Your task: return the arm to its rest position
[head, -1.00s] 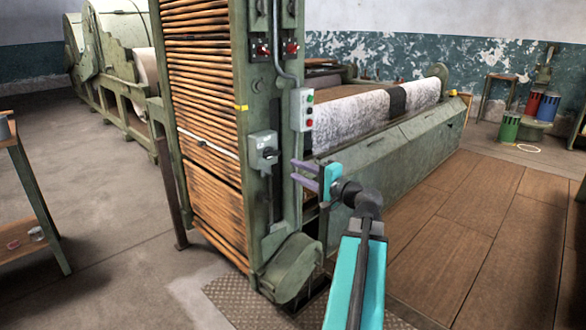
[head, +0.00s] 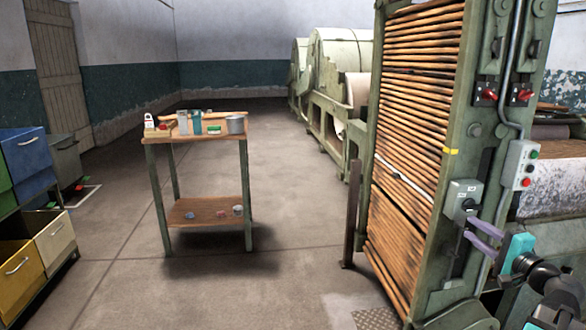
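My gripper (head: 482,233) is at the right of the head view, in front of the green machine frame (head: 478,140). Its two purple fingers stand apart with a gap between them, and I see nothing held there. The fingers point left toward a grey switch box (head: 462,200) with a dark handle on the frame. I cannot tell whether they touch it. The teal wrist part and dark joints of my arm show at the lower right, and the rest of the arm is cut off by the picture edge.
A wooden table (head: 200,133) holding small items stands at centre left. Coloured drawers (head: 30,165) line the left edge. A grey button box (head: 521,165) is on the frame's right, and a post (head: 352,215) stands left of the slats. The concrete floor (head: 300,180) between table and machine is clear.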

